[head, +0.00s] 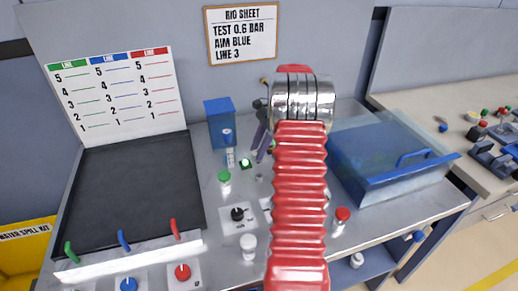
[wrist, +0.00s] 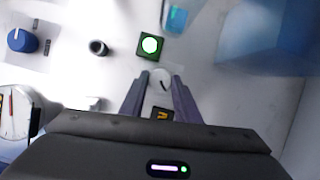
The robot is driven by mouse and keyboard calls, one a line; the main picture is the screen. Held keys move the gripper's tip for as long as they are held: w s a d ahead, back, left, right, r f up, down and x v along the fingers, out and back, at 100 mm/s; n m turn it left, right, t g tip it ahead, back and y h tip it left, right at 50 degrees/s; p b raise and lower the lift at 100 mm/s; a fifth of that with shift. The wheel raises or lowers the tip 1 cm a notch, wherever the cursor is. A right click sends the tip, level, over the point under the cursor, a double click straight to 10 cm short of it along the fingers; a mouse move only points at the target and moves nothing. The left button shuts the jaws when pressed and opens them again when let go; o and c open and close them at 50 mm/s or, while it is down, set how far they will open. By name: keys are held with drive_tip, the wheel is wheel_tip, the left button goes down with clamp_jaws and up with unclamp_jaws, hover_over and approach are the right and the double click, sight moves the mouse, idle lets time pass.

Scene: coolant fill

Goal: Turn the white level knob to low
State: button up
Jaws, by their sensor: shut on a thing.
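In the wrist view, the white level knob (wrist: 161,82) is a small white round piece between the two grey fingertips of my gripper (wrist: 160,88). My gripper is shut on it, and the fingers cover its sides. Which way the knob points is not clear. A dark label with a yellow mark (wrist: 162,114) shows between the fingers. In the head view, my gripper (head: 263,146) reaches down to the bench beside a lit green button (head: 245,163). My red arm and the fingers hide the knob there.
The lit green button (wrist: 150,45) is close to the fingertips. A blue knob (wrist: 22,40), a dark round piece (wrist: 98,47) and a gauge (wrist: 14,112) are to the left. A blue box (head: 220,122) and a blue-lidded bin (head: 388,155) stand on the bench.

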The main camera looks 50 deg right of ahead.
drive_tip(key=shift+n, duration=0.4)
drive_tip(key=n+g, duration=0.1)
drive_tip(key=n, duration=0.3)
drive_tip(key=shift+w+g+y, duration=0.15)
drive_tip(key=shift+g+y, duration=0.15)
drive_tip(key=shift+g, duration=0.1)
drive_tip(key=shift+w+n+g, duration=0.15)
drive_tip(key=shift+n+g, duration=0.75)
drive_tip(key=shift+n, duration=1.4)
drive_tip(key=o, duration=1)
drive_tip(key=shift+o, duration=0.2)
